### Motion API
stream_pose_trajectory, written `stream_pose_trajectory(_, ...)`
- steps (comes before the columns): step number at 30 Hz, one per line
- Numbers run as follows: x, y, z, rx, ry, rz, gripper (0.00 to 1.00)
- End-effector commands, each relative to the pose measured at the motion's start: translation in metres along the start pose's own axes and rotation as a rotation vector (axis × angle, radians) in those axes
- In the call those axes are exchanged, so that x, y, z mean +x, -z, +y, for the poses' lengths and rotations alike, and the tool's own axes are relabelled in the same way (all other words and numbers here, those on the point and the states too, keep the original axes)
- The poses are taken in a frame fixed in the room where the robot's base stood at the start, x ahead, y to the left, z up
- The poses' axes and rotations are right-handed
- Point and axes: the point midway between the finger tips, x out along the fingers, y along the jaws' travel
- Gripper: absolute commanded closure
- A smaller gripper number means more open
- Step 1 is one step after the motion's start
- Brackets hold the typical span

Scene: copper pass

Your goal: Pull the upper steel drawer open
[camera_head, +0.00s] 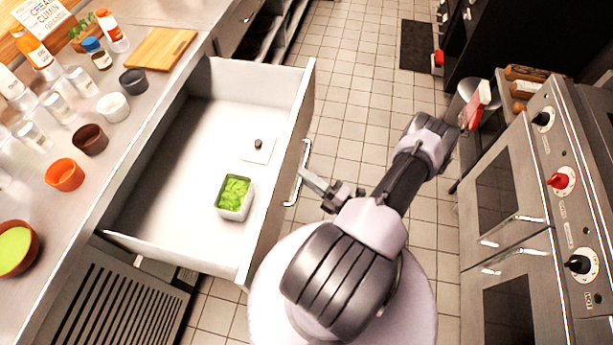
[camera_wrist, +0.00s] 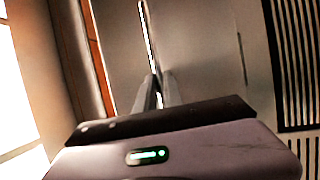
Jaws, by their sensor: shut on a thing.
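The upper steel drawer (camera_head: 170,165) stands far out from under the counter, its inside in full view. Its front panel faces right, with a bright bar handle (camera_head: 294,190) on its outer face. My gripper (camera_head: 307,176) is shut on the handle, just off the drawer front. In the wrist view my gripper (camera_wrist: 158,92) has its two fingers close together at the bright handle bar (camera_wrist: 149,38); the exact contact is hard to make out.
The drawer holds a white tub of green pieces (camera_head: 235,197) and a small dark knob on a white square (camera_head: 258,149). Bowls, cups and bottles line the counter (camera_head: 125,140) at left. Ovens (camera_head: 510,190) stand at right. Tiled floor (camera_head: 345,110) lies clear between.

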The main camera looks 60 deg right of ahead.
Motion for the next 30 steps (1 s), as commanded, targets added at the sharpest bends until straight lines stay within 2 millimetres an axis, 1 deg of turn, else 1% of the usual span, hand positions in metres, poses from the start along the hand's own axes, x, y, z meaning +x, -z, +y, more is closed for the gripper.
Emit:
stream_pose_trajectory(2,0.000,-0.001,0.000,-0.001,0.000,-0.001,1.00)
stream_pose_trajectory(3,0.000,-0.001,0.000,-0.001,0.000,-0.001,0.84)
stream_pose_trajectory(6,0.000,-0.001,0.000,-0.001,0.000,-0.001,0.67)
stream_pose_trajectory(20,-0.002,-0.001,0.000,0.000,0.000,-0.001,0.67)
stream_pose_trajectory(23,-0.014,-0.001,0.001,-0.002,-0.001,-0.004,0.67)
stream_pose_trajectory(25,-0.031,-0.001,0.002,-0.003,0.000,-0.007,0.67)
stream_pose_trajectory(29,-0.074,-0.002,0.002,-0.005,-0.001,-0.010,0.67)
stream_pose_trajectory(30,-0.088,-0.002,0.002,-0.005,0.000,-0.011,0.67)
